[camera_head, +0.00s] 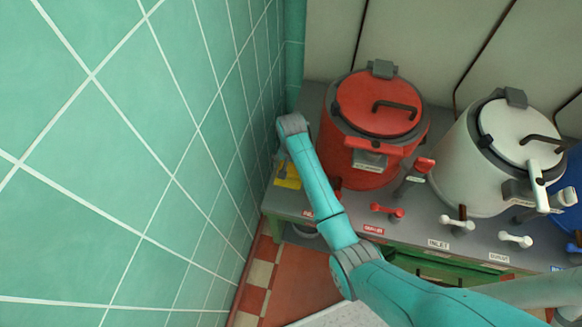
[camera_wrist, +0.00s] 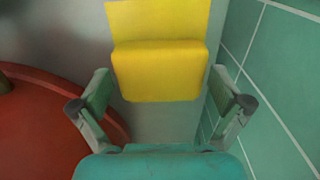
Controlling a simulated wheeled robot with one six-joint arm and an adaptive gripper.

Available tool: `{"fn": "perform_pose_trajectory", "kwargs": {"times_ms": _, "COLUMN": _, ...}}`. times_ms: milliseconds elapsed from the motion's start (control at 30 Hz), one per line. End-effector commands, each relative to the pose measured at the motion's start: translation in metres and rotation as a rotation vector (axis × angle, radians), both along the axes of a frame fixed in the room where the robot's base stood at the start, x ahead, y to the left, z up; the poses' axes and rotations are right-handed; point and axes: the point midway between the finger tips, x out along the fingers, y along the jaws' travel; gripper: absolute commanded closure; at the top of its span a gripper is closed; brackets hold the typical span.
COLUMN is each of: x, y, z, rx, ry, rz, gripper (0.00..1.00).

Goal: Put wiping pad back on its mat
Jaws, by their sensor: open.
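The wiping pad (camera_wrist: 160,72) is a yellow block with rounded edges, in the middle of the wrist view. A flat, paler yellow sheet, which looks like its mat (camera_wrist: 158,20), shows just beyond it. The pad's far edge meets or overlaps the mat; I cannot tell how much of the pad rests on it. My gripper (camera_wrist: 162,88) is open, one finger on each side of the pad with gaps. Neither finger visibly touches it. In the head view a yellow patch (camera_head: 288,181) shows at the bench's left end, partly hidden by my wrist.
The green tiled wall (camera_wrist: 285,75) is close to my gripper's right finger. A red kettle (camera_head: 380,105) stands close on the other side and also shows in the wrist view (camera_wrist: 45,130). A white kettle (camera_head: 465,160) and several valve handles are farther right on the grey bench (camera_head: 345,205).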

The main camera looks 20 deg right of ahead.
Motion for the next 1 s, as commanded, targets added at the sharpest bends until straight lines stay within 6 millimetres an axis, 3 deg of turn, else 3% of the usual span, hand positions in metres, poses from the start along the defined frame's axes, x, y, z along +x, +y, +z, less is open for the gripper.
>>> {"fn": "perform_pose_trajectory", "kwargs": {"times_ms": 533, "x": 0.001, "y": 0.0, "z": 0.098, "rx": 0.0, "ry": -0.004, "rz": 0.0, "gripper": 0.0}}
{"fn": "perform_pose_trajectory", "kwargs": {"times_ms": 733, "x": 0.0, "y": -0.001, "z": 0.113, "rx": 0.0, "ry": -0.003, "rz": 0.0, "gripper": 0.0}}
{"fn": "perform_pose_trajectory", "kwargs": {"times_ms": 1000, "x": 0.0, "y": 0.0, "z": 0.114, "rx": 0.0, "ry": -0.001, "rz": 0.0, "gripper": 0.0}}
